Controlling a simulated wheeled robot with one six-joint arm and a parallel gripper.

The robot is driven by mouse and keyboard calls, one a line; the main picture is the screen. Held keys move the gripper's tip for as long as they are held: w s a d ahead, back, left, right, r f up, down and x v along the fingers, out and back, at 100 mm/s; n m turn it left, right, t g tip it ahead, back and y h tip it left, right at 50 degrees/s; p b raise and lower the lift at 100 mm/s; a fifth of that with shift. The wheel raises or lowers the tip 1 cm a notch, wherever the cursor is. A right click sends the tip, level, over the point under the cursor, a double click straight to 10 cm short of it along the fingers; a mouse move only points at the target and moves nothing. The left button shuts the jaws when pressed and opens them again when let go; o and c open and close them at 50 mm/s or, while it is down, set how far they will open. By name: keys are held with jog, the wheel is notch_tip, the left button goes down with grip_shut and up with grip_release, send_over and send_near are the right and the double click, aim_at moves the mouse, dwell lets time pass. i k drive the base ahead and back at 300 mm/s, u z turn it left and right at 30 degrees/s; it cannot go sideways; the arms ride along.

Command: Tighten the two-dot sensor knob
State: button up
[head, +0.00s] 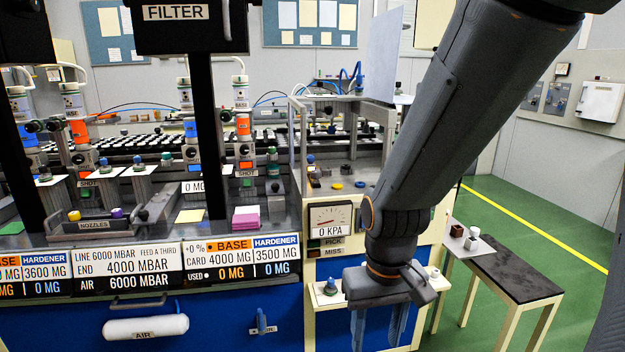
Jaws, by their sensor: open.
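My gripper (378,324) hangs fingers down in front of the blue and cream cabinet, low in the middle of the head view. Its two fingers are apart, with nothing visible between them. A blue-topped knob (330,284) stands on a small white ledge (318,300) just left of my gripper's body. A pale knob (435,272) shows to the right, partly beside my gripper. Dot marks are too small to make out, so I cannot tell which knob is the two-dot one. My wrist and forearm hide part of the ledge and cabinet front.
A gauge reading 0 KPA (331,218) sits above the ledge. A bench with FILTER columns and label panels (130,260) fills the left. A dark-topped side table (505,270) holding small blocks stands right. Green floor (560,225) beyond it is clear.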

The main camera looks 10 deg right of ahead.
aim_at(315, 174)
jog(key=u, duration=0.05)
jog(key=i, duration=1.3)
jog(key=u, duration=0.45)
